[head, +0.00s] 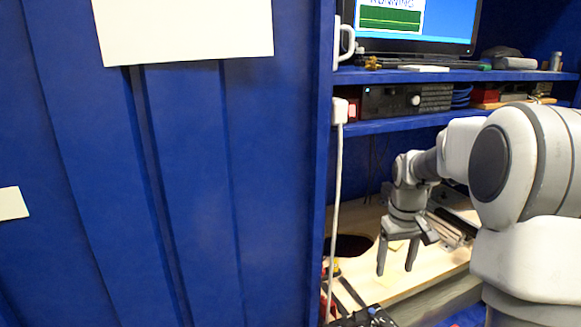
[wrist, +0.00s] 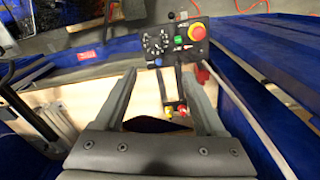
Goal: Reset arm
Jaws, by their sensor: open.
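My gripper (head: 397,256) hangs pointing down at the end of my arm, above the pale wooden bench (head: 425,268). Its two fingers are apart with nothing between them. In the wrist view the fingers of my gripper (wrist: 160,92) frame the wooden surface and a dark opening in it. The dark round hole (head: 352,246) lies to the left of my gripper in the head view. My arm reaches in from the right, bent at the elbow.
A control box (wrist: 175,42) with a red emergency button (wrist: 196,32) stands ahead in the wrist view. A blue panelled wall (head: 180,170) fills the left. Shelves hold a monitor (head: 415,25), a white mug (head: 345,40) and a black device (head: 392,100). A white cable (head: 337,200) hangs down.

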